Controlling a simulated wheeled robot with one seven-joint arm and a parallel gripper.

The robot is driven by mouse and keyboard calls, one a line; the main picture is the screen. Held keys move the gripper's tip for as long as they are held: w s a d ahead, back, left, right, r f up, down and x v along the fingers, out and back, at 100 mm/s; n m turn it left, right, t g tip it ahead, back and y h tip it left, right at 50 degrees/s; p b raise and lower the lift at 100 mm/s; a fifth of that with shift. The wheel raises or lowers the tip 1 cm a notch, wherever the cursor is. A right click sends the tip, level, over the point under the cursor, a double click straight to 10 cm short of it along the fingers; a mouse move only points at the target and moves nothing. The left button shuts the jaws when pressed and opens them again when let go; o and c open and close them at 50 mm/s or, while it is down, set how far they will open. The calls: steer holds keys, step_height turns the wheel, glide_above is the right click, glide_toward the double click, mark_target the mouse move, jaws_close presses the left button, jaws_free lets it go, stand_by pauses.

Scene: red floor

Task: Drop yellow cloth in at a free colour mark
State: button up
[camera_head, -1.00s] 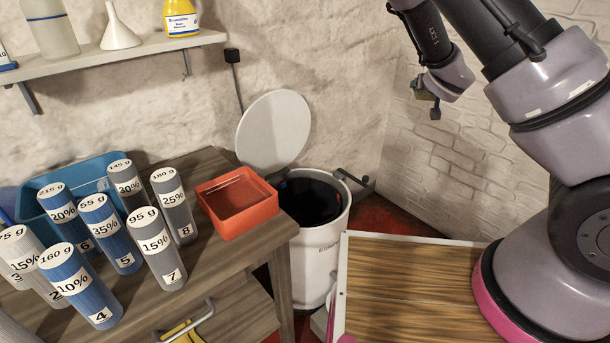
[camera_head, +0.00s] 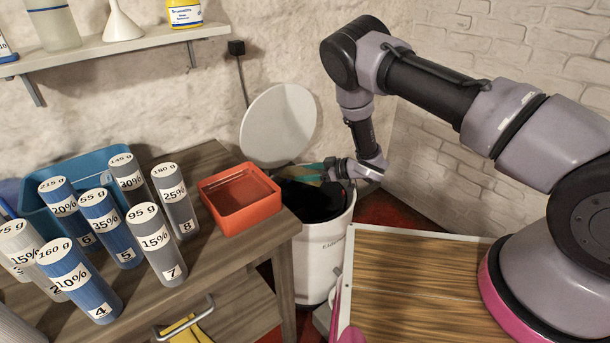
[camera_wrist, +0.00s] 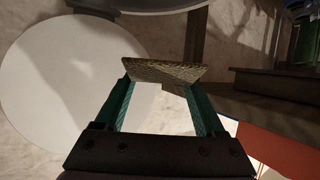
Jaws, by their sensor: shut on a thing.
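My gripper (camera_head: 313,172) is shut on a flat, mottled yellow-brown piece (camera_wrist: 165,72). In the wrist view the piece spans the gap between the two teal fingers. Its weave is unclear, so I cannot tell whether it is cloth or sponge. In the head view the gripper is over or just behind the dark mouth of the white bin (camera_head: 328,262). The round white lid (camera_head: 278,126) stands open behind it. A bright yellow thing (camera_head: 186,330) lies in the half-open drawer at the bottom; only part shows. I see no clear colour mark.
A red-orange box (camera_head: 240,222) stands on the wooden table's right edge. Several numbered blue and grey cylinders (camera_head: 112,230) and a blue bin (camera_head: 95,172) crowd the table's left. A striped wooden board (camera_head: 430,290) lies right of the white bin. A shelf (camera_head: 120,45) hangs above.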

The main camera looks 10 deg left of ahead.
steer(key=shift+s+a+f, duration=0.3)
steer(key=shift+s+f, duration=0.1)
steer(key=shift+f, duration=0.05)
step_height(320, 180, down, 6)
steer(key=shift+f, duration=0.2)
steer(key=o, duration=1.5)
steer(key=shift+d, duration=0.15)
steer(key=v, duration=1)
steer(key=shift+w+d+r, duration=0.1)
steer(key=shift+d+r, duration=0.05)
steer(key=shift+d, duration=0.1)
